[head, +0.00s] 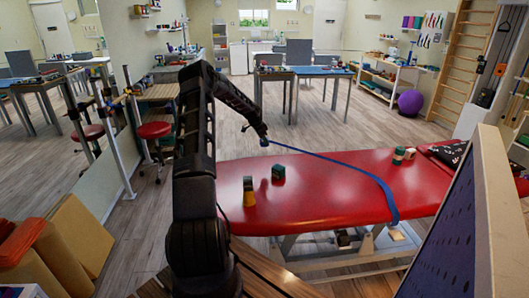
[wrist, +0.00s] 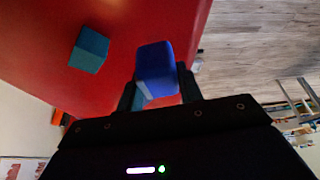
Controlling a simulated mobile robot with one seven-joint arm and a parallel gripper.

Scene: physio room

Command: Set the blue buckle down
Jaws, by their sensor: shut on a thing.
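The blue buckle (head: 264,142) is at the end of a long blue strap (head: 335,163). My gripper (head: 263,136) is shut on it, and the buckle also shows between the fingers in the wrist view (wrist: 155,66). In the head view it appears at the far edge of the red treatment bench (head: 320,205), seemingly raised above it. The strap runs right across the bench and hangs over its front edge. In the wrist view, the red bench top (wrist: 120,20) lies behind the buckle, with its edge close by. The gap under the buckle is hard to judge.
A dark green block (head: 278,172) stands on the bench; a teal block also shows in the wrist view (wrist: 89,50). A yellow-and-dark block (head: 249,192) is near the front left. Small rolls (head: 400,155) and a dark patterned item (head: 447,152) are at the right. The bench middle is mostly clear.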

